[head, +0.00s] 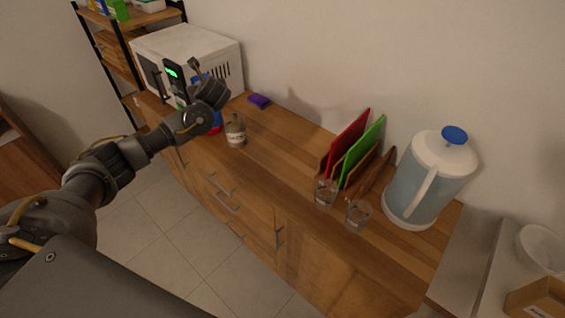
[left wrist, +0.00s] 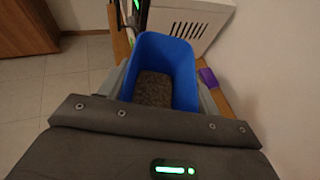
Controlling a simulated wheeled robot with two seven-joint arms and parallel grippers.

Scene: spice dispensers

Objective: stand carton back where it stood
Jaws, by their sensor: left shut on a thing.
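A blue open-topped carton (left wrist: 165,65) fills the middle of the left wrist view, with dark grainy contents visible inside. My left gripper (left wrist: 163,92) is shut on it, one finger along each side. In the head view my left gripper (head: 208,98) is over the far left end of the wooden counter, in front of the microwave. It hides most of the carton there; a small blue and red part (head: 217,121) shows below the wrist. Whether the carton's base touches the counter is hidden. My right gripper is in neither view.
A small labelled jar (head: 236,132) stands just right of the carton. The white microwave (head: 205,50) is behind, with a purple block (head: 259,101) beside it. Glasses (head: 326,193), red and green boards (head: 362,150) and a large jug (head: 430,180) stand farther right. The mid-counter (head: 275,145) is clear.

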